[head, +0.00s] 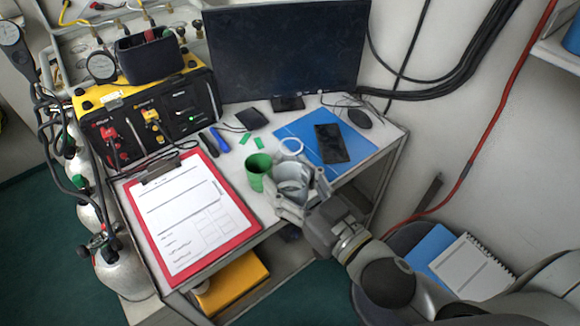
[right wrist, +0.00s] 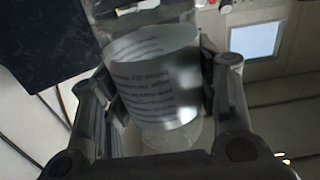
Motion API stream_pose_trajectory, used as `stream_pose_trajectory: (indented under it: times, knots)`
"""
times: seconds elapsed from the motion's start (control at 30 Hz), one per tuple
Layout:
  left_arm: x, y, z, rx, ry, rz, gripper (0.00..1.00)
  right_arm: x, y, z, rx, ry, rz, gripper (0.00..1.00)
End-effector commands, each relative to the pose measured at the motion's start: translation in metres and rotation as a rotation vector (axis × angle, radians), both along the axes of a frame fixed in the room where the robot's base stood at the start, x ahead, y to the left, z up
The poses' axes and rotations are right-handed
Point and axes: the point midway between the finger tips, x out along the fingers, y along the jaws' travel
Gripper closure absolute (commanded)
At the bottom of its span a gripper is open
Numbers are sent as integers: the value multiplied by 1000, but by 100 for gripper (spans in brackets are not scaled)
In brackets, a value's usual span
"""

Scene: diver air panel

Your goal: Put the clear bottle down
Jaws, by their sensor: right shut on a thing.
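The clear bottle (head: 292,177) is between the fingers of my right gripper (head: 291,198), over the front right part of the desk, right of a green cup (head: 259,172). In the right wrist view the bottle (right wrist: 155,75) is see-through, with a pale label of printed lines. The fingers of my right gripper (right wrist: 158,95) are shut on it from both sides. I cannot tell whether its base touches the desk. My left gripper is not in view.
A red clipboard (head: 245,238) lies to the left. A blue sheet (head: 318,167) with a dark phone (head: 331,143) lies behind, with a white ring (head: 291,146) near its edge. A monitor (head: 285,50) and a yellow-black panel box (head: 145,120) stand at the back.

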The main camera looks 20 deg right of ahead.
Motion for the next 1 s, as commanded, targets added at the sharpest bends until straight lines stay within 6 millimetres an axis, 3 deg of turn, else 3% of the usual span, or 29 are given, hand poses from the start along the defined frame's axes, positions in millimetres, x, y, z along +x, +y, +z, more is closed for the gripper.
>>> stream_pose_trajectory:
  times: [0.2,0.7,0.87,1.0]
  knots:
    - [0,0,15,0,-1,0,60,-12,3,8,1,1,-1,76]
    - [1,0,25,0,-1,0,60,-24,6,12,0,0,-7,76]
    - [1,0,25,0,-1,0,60,-20,-7,10,2,2,-76,76]
    - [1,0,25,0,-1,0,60,-18,-30,1,3,7,-182,76]
